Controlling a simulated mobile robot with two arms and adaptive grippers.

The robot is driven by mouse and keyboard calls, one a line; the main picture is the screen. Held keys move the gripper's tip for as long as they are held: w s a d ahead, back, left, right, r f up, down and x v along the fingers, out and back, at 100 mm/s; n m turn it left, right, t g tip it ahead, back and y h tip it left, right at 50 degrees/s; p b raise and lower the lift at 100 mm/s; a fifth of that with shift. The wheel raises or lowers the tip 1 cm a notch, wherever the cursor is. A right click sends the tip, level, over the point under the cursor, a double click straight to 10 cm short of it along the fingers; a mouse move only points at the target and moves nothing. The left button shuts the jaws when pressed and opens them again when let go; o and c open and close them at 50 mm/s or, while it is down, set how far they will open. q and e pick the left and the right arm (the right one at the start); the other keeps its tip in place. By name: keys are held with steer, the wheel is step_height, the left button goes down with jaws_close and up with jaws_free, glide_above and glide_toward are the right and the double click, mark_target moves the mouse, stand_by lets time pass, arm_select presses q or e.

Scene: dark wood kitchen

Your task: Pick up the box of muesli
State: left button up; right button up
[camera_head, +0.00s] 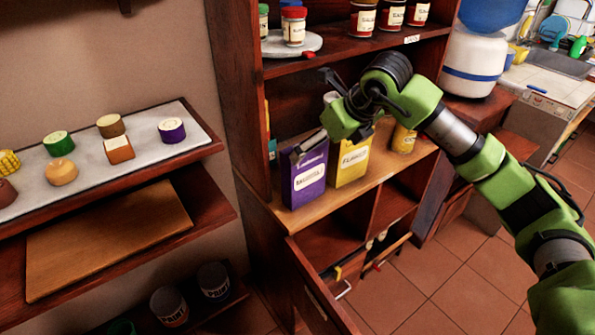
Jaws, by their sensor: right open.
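A purple box with a white label (304,180) stands upright on the wooden cabinet shelf; its print is too small to read surely, but it appears to be the muesli box. A yellow box (350,162) labelled like flakes stands just to its right. My right gripper (318,118) reaches in from the right, above and in front of the two boxes. It is open and holds nothing. One finger overlaps the top of the purple box in the picture; I cannot tell whether they touch. The gripper hides part of the yellow box's top. My left gripper is not in view.
A yellow can (403,139) stands right of the boxes. The upper shelf (340,45) with jars overhangs them. An open cabinet door (318,295) juts out below. A rack with a grey tray (90,165) of food pieces stands left. Tiled floor (450,270) is clear at lower right.

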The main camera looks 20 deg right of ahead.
mark_target(311, 160)
steer(key=p+x, duration=0.1)
steer(key=x, duration=0.5)
steer(key=shift+a+f, duration=0.1)
steer(key=shift+f, duration=0.25)
steer(key=shift+w+a+f, duration=0.1)
steer(key=shift+w+f, duration=0.25)
steer(key=shift+f, duration=0.15)
steer(key=p+x, duration=0.1)
steer(key=x, duration=0.3)
steer(key=shift+f+p, duration=0.15)
steer(key=shift+p, duration=0.15)
steer(key=shift+w+a+f, duration=0.15)
steer(key=shift+w+f, duration=0.05)
steer(key=shift+f, duration=0.2)
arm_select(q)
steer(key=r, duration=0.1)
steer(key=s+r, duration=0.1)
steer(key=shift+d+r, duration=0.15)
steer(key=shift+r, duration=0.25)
arm_select(e)
steer(key=c, duration=1.4)
